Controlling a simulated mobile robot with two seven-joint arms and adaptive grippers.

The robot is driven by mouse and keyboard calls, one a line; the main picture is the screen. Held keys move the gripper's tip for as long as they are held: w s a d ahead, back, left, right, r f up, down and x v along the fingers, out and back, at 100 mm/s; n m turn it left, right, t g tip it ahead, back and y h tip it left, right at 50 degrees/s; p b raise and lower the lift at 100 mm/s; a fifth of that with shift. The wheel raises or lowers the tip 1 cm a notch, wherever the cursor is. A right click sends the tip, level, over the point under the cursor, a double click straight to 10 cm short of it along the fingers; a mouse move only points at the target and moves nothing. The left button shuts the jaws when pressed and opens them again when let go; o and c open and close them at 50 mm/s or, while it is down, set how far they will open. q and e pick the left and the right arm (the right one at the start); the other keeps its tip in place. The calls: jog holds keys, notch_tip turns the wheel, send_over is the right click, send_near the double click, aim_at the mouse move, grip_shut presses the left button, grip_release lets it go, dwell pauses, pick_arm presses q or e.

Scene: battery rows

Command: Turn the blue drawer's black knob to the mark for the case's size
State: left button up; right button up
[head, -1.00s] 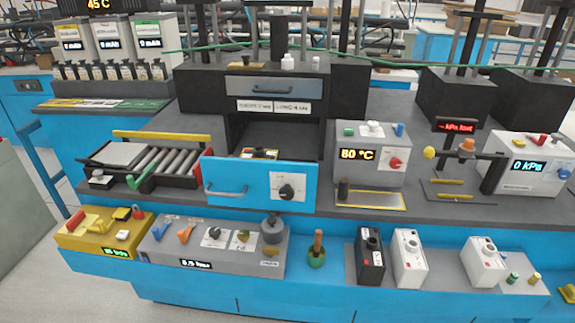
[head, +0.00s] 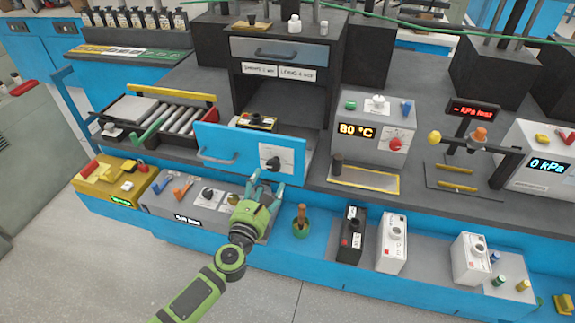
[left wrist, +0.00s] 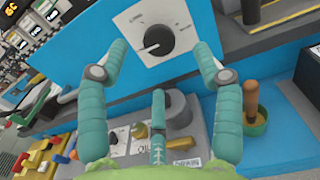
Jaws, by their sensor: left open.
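The blue drawer (head: 225,146) stands pulled out, its front facing me with a bar handle at the left. Its black knob (head: 272,164) sits on a white plate at the right. In the left wrist view the knob (left wrist: 158,38) has a white pointer line towards the lower left; the plate's lettering is too small to read surely. A black-and-yellow item (head: 257,122), perhaps the case, shows behind the drawer front. My left gripper (head: 265,184), with teal fingers, is open and empty just below and in front of the knob, apart from it. My right gripper is out of view.
Below the drawer, a grey panel (head: 165,203) with switches and a dark cylinder lies close under my left fingers. A green pot with a brown handle (head: 300,226) stands to its right. An 80 °C box (head: 365,140) stands right of the drawer.

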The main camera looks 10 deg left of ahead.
aim_at(272, 166)
pick_arm(q)
jog(key=w, duration=0.5)
jog(key=shift+w+a+f, duration=0.15)
jog(key=shift+w, duration=0.6)
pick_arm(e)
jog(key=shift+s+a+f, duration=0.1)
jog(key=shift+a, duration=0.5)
